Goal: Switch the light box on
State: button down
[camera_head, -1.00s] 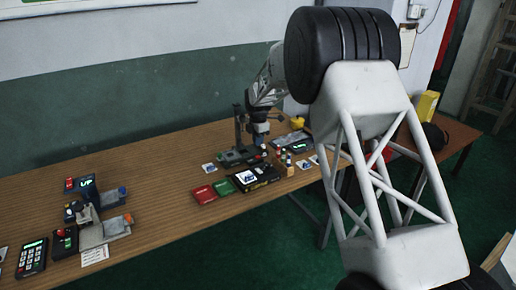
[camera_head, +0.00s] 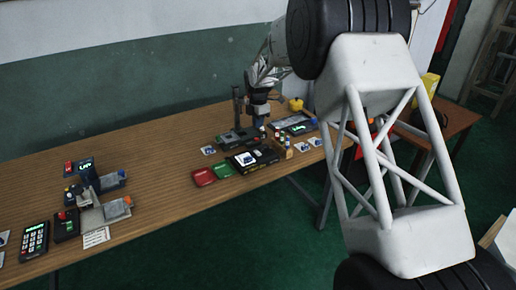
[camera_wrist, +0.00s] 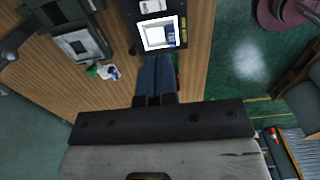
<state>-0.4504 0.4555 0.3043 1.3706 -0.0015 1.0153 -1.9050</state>
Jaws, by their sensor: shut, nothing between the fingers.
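The light box appears to be the black box with a bright white panel (camera_head: 250,158) at the front edge of the wooden table. In the wrist view its white square panel (camera_wrist: 157,33) shows at the top, with a small blue item over its right part. My gripper (camera_head: 260,118) points down close behind the box, among small objects. In the wrist view its dark fingers (camera_wrist: 155,97) are together, with nothing between them, and lie just below the box in the picture. I cannot make out the box's switch, or whether the fingers touch anything.
A dark upright column (camera_head: 238,108) stands left of my gripper. Red (camera_head: 203,177) and green (camera_head: 222,170) flat items lie left of the box. A keypad (camera_head: 34,240) and other devices stand far left; the table between is clear.

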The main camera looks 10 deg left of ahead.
aim_at(257, 152)
jog(key=shift+f, duration=0.1)
notch_tip(257, 152, down, 14)
jog(key=shift+r, duration=0.1)
dwell(0.9)
jog(key=shift+d+f, duration=0.1)
jog(key=shift+f, duration=0.15)
dwell(0.4)
jog(key=shift+w+a+r, duration=0.1)
jog(key=shift+w+a, duration=0.3)
jog(key=shift+a, duration=0.1)
jog(key=shift+r, duration=0.1)
jog(key=shift+w+r, duration=0.1)
jog(key=shift+r, duration=0.1)
